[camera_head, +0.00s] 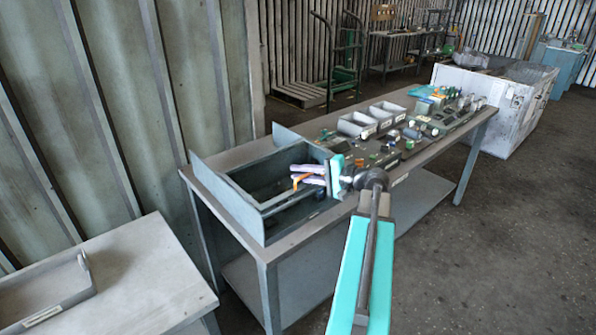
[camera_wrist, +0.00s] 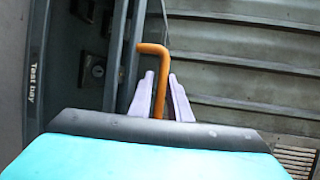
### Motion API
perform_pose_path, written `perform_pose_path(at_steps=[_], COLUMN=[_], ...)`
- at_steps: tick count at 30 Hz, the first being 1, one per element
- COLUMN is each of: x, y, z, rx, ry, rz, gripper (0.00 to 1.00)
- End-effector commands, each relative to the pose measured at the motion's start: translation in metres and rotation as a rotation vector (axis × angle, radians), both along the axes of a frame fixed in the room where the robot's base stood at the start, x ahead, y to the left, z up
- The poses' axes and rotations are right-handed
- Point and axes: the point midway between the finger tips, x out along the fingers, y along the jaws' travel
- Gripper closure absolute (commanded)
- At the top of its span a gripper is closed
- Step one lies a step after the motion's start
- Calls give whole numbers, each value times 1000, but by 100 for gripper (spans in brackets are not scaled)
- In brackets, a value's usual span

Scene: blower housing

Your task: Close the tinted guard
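The test bay (camera_head: 250,222) is an open-topped grey box on the near end of the workbench, with upright side panels and a dark inside. I cannot clearly make out the tinted guard or how far open it stands. An orange bent handle (camera_wrist: 157,85) shows in the wrist view and in small part in the head view (camera_head: 298,179). My gripper (camera_wrist: 162,78) is over the bay, its two pale lilac fingers on either side of the handle. They are very close to it, but I cannot tell whether they touch. My gripper's palm hides the handle's lower end.
The workbench (camera_head: 410,204) carries grey bins (camera_head: 357,125) and several small parts right of the bay. A lower grey table (camera_head: 150,285) stands at the near left. A ribbed wall (camera_head: 100,110) rises behind the bay. The floor (camera_head: 500,240) at right is clear.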

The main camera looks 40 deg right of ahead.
Motion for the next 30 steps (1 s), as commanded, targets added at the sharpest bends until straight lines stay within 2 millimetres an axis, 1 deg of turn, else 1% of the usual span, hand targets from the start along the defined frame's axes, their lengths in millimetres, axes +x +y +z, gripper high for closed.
perform_pose_path(at_steps=[1,5,14,17,18,26,30], x=[4,9,9,9,9,7,-4], y=[2,3,3,3,3,3,4], z=[0,-1,-2,-2,-2,-2,-4], rx=[0,-1,0,0,0,0,0], ry=[0,0,0,0,0,0,0], rz=[2,1,-1,-1,-1,-1,-2], gripper=[83,83,83,98,100,100,100])
